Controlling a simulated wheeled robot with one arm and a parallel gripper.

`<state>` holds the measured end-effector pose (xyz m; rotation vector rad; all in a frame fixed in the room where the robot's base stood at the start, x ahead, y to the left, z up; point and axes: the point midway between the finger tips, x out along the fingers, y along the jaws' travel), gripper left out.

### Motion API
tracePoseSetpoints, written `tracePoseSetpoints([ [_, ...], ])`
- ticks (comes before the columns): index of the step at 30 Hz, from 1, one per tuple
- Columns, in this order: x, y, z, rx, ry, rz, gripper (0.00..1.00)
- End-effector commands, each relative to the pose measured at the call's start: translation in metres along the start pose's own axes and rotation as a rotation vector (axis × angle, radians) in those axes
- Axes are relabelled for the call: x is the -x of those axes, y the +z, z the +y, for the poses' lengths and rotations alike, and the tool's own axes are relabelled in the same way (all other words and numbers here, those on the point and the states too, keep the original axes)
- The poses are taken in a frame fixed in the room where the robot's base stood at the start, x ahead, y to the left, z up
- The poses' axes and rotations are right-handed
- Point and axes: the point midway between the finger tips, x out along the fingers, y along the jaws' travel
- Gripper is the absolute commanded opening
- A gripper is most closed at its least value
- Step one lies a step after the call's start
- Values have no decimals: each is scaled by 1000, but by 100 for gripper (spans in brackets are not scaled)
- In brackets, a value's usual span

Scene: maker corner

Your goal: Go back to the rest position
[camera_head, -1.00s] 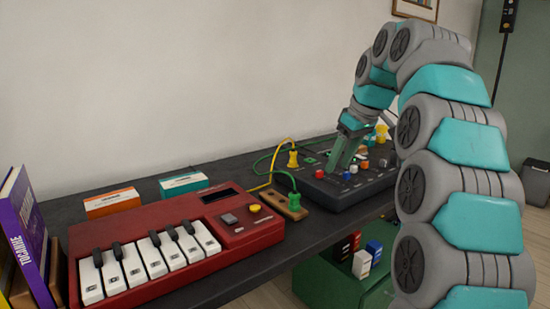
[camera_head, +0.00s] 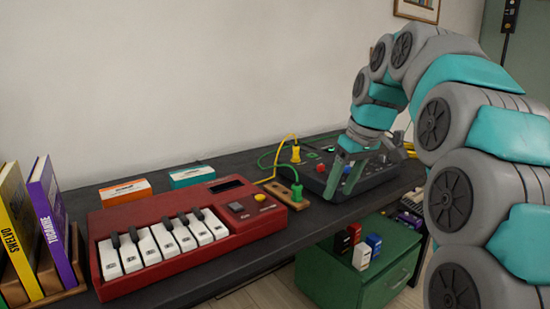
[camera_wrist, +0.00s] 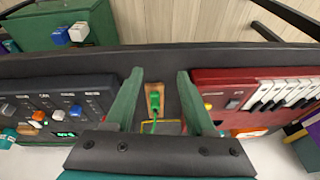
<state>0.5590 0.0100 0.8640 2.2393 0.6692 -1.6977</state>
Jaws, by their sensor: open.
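My gripper (camera_head: 346,177) is open and empty above the dark table, in front of the black control box (camera_head: 378,184). In the wrist view its two green fingers (camera_wrist: 156,100) stand wide apart, with a wooden cable block (camera_wrist: 154,89) and its green plug (camera_wrist: 158,110) showing between them. The gripper does not appear to touch anything. My arm arches down from the right side of the head view and hides part of the control box.
A red keyboard (camera_head: 165,218) stands on the table (camera_head: 330,215) at left-centre, with books (camera_head: 48,220) in a wooden holder at far left. Orange (camera_head: 125,191) and teal boxes (camera_head: 191,177) lie behind it. A green cabinet (camera_head: 350,275) is below the table.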

Motion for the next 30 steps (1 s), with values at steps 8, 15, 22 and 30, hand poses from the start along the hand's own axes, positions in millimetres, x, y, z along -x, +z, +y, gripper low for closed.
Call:
tracePoseSetpoints([
  [8,-33,77,-47,-123,-7,-113,55],
  [15,-67,159,-84,-242,14,-212,55],
  [22,-101,251,-117,-360,49,-308,55],
  [30,-136,349,-148,-483,93,-397,55],
])
